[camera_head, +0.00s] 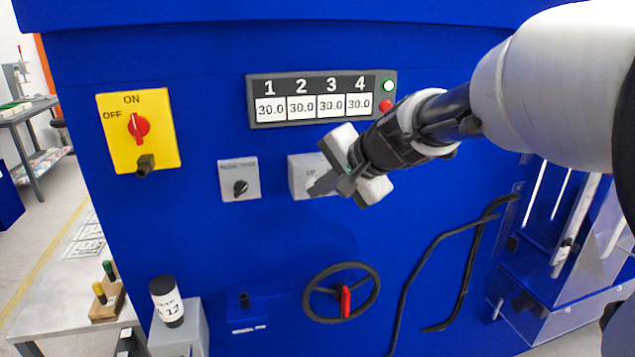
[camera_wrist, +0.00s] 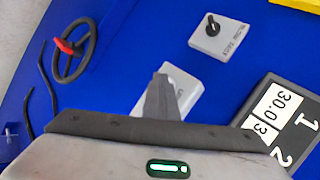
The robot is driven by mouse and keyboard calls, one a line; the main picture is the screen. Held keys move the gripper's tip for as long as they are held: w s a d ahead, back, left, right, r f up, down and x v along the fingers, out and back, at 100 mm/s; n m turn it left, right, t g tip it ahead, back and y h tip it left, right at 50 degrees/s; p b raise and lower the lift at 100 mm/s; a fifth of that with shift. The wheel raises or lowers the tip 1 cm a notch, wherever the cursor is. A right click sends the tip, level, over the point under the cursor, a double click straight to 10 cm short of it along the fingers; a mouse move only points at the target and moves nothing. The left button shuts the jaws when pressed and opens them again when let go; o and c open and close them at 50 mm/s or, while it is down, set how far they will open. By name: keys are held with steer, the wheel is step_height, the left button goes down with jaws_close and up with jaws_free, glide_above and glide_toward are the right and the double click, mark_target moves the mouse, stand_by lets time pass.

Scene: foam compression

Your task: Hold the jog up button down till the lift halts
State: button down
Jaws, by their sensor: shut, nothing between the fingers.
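The jog plate (camera_head: 301,163) is a grey box on the blue machine front, with lettering that looks like "UP". It also shows in the wrist view (camera_wrist: 187,84), partly hidden behind my fingers. My gripper (camera_head: 316,190) is shut and empty, with its fingertips in front of this plate. In the wrist view my gripper (camera_wrist: 160,82) points at the same plate. The button itself is hidden behind the fingertips. I cannot tell whether they touch or press it.
A grey box with a black knob (camera_head: 240,181) is just left. Above is a display (camera_head: 262,85) reading 30.0 in several windows, with a lit green lamp (camera_head: 388,85) and a red button (camera_head: 385,105). A yellow on/off switch (camera_head: 112,140) is far left. A handwheel (camera_head: 364,302) is below.

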stand_by(0.5)
steer(key=shift+s+d+b, duration=0.25)
steer(key=shift+s+b, duration=0.15)
steer(key=shift+s, duration=0.4)
steer(key=s+b, duration=0.1)
steer(key=s, duration=0.1)
steer(key=s+d, duration=0.1)
steer(key=s, duration=0.1)
steer(key=shift+s+d+b, duration=0.2)
steer(key=shift+s+b, duration=0.15)
steer(key=shift+s, duration=0.05)
